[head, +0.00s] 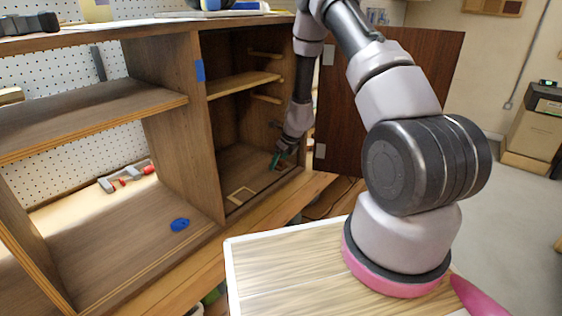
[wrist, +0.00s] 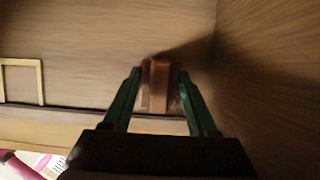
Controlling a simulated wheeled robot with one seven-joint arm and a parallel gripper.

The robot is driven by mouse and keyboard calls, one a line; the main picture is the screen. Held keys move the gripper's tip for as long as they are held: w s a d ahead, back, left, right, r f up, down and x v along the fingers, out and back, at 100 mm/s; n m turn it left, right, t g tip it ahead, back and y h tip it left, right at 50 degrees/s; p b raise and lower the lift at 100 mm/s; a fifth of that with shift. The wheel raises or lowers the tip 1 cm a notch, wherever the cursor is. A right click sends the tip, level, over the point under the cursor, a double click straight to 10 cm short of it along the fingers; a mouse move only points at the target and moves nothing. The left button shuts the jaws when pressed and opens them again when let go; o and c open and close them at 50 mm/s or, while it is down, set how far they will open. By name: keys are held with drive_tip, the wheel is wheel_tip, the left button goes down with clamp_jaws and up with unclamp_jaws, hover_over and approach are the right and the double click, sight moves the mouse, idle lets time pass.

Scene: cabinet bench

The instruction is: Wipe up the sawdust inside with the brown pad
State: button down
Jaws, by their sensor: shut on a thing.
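My gripper (wrist: 159,92) is inside the right-hand cabinet compartment (head: 238,160), low over its floor near the right wall. In the wrist view its green fingers are shut on the brown pad (wrist: 157,72), which sits between the fingertips. In the head view my gripper (head: 279,160) is small and dark, and the pad is hard to make out there. I cannot make out sawdust on the compartment floor in either view. I cannot tell for certain whether the pad touches the floor.
A small wooden frame (head: 241,196) lies on the compartment floor near the front; it also shows in the wrist view (wrist: 40,82). A shelf (head: 243,84) is above. The dark door (head: 385,95) stands open at right. Blue tape (head: 180,224) and a red clamp (head: 128,177) are at left.

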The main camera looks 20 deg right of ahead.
drive_tip(key=shift+s+a+f, duration=0.4)
drive_tip(key=shift+s+a, duration=0.1)
drive_tip(key=shift+s, duration=0.2)
drive_tip(key=shift+a+r, duration=0.1)
drive_tip(key=shift+r, duration=0.25)
drive_tip(key=shift+w+d+r, duration=0.1)
drive_tip(key=shift+w+r, duration=0.05)
drive_tip(key=shift+r, duration=1.25)
drive_tip(key=shift+w+d+r, duration=0.1)
drive_tip(key=shift+w+r, duration=0.05)
drive_tip(key=shift+r, duration=1.25)
drive_tip(key=shift+r, duration=0.1)
drive_tip(key=shift+r, duration=1.45)
